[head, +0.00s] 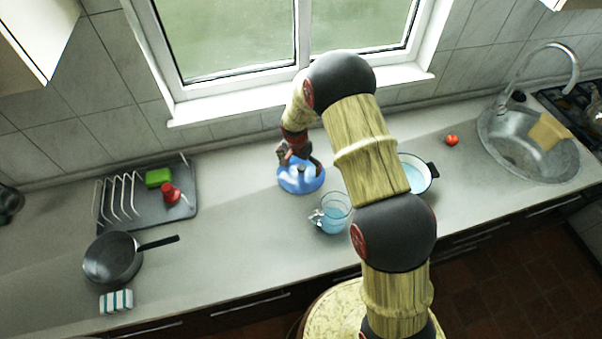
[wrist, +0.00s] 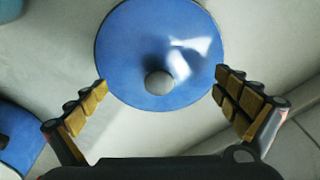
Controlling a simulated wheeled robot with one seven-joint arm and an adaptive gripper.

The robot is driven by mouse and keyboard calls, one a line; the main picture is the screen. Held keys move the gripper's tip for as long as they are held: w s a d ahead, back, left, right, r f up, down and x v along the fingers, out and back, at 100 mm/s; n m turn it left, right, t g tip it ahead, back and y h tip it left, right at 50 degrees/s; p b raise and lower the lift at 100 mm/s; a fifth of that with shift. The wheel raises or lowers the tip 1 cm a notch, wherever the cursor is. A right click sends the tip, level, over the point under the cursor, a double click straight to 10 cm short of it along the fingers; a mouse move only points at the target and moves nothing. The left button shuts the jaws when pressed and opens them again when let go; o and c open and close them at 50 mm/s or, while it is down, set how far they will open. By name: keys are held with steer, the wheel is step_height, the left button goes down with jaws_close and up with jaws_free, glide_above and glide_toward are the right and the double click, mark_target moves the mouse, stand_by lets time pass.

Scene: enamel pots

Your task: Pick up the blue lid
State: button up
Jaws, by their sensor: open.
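The blue lid (head: 296,184) lies on the grey counter below the window. It is round with a pale grey knob at its centre. In the wrist view the lid (wrist: 135,45) fills the upper middle, with the knob (wrist: 159,82) between the two fingers. My gripper (head: 299,160) is above the lid, pointing down. It also shows in the wrist view (wrist: 161,82), open, with fingers apart on either side and nothing held. I cannot tell the exact gap between fingertips and knob.
A blue glass (head: 334,212) stands close to the lid's lower right. A dish rack (head: 150,212) and black pan (head: 112,259) are left; a tomato (head: 451,140) and sink (head: 530,165) right. Counter left of the lid is clear.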

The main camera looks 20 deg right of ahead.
steer(key=shift+f, duration=0.3)
steer(key=shift+c, duration=0.8)
